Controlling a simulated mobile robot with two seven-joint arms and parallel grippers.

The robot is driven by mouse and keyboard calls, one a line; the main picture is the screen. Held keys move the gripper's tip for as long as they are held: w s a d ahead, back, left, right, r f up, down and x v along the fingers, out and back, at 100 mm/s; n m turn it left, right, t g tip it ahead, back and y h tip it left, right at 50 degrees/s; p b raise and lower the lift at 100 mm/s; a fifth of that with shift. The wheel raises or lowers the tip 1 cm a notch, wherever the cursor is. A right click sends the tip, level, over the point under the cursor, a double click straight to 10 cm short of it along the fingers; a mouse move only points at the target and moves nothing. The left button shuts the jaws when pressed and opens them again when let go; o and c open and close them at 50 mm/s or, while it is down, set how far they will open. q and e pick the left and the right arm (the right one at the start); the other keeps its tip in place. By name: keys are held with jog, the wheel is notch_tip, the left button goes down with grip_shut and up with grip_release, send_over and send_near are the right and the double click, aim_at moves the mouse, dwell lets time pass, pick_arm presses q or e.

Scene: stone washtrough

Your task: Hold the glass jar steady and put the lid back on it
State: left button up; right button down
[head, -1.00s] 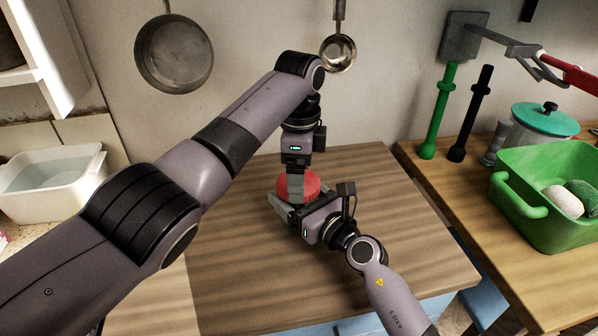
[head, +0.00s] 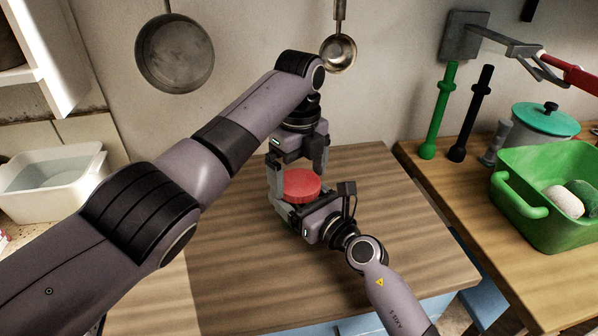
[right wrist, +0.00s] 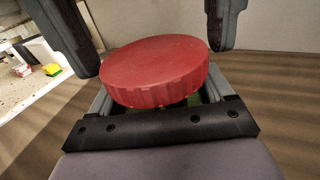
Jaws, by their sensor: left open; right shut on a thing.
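The red lid (head: 302,186) lies over the mouth of the jar; it also shows large in the right wrist view (right wrist: 155,72). The jar is mostly hidden under the lid and behind my right gripper; only a small greenish bit (right wrist: 193,101) shows below the lid in the right wrist view. I cannot tell whether the lid is fully seated. My right gripper (head: 289,212) is shut on the jar from the front right. My left gripper (head: 297,172) points down from above, open, with its fingers apart on either side of the lid and not gripping it.
The wooden worktop (head: 380,190) is clear around the jar. A green basin (head: 550,235) with sponge-like items, a pot with a teal lid (head: 545,120) and upright green and black tools stand on the right counter. A white tub (head: 50,180) is at left. Pans hang on the wall.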

pick_arm(q)
notch_tip(320, 180, up, 7)
jog(key=shift+r, duration=0.2)
pick_arm(e)
jog(key=shift+f, duration=0.1)
grip_release()
jog(key=shift+d, duration=0.1)
jog(key=p+v, duration=0.1)
jog(key=v, duration=0.5)
jog(key=shift+s, duration=0.1)
pick_arm(q)
jog(key=shift+r, duration=0.65)
pick_arm(e)
jog(key=shift+s+d, duration=0.3)
jog(key=shift+s, duration=0.1)
